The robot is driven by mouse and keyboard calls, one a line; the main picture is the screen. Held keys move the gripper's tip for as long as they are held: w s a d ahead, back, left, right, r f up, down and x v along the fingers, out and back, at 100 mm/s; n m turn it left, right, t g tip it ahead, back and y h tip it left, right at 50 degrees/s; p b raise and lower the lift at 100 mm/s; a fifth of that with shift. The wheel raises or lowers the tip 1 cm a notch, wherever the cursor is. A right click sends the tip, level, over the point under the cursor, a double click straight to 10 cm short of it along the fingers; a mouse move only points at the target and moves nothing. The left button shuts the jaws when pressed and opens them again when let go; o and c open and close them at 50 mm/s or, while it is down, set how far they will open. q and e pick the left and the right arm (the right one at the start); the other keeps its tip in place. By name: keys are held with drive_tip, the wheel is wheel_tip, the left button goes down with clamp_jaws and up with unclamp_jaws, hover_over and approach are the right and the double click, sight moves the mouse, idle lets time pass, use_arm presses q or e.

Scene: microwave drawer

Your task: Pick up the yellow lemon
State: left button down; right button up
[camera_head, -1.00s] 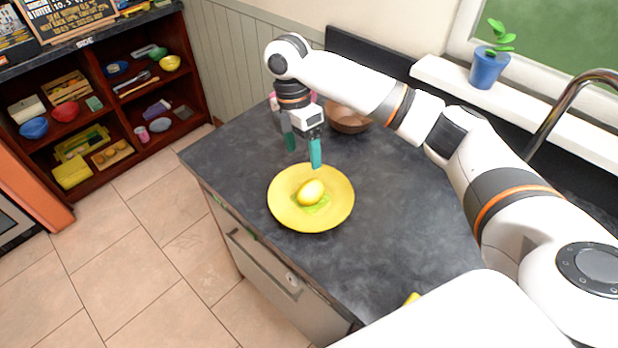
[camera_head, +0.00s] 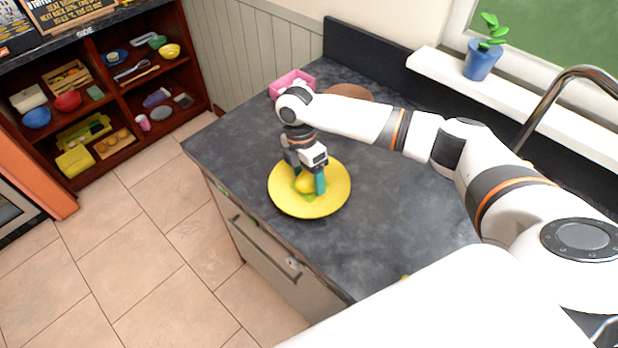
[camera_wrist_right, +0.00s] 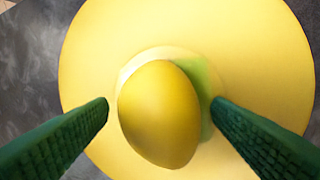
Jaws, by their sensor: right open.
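The yellow lemon (camera_head: 304,184) lies on a yellow plate (camera_head: 318,207) on the dark counter. A green patch shows beside it on the plate. My right gripper (camera_head: 307,187) is over the plate, pointing down, with its green fingers on either side of the lemon; the gripper hides part of the lemon in the head view. In the right wrist view the lemon (camera_wrist_right: 159,113) sits between the two open fingers, with a gap on each side. My left gripper is not in view.
A pink container (camera_head: 293,82) and a brown bowl (camera_head: 350,92) stand behind my right arm. A plant in a blue pot (camera_head: 482,60) is on the white ledge. The counter (camera_head: 395,215) right of the plate is clear.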

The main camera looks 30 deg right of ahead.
drive_tip(key=shift+r, duration=0.1)
drive_tip(key=c, duration=1.1)
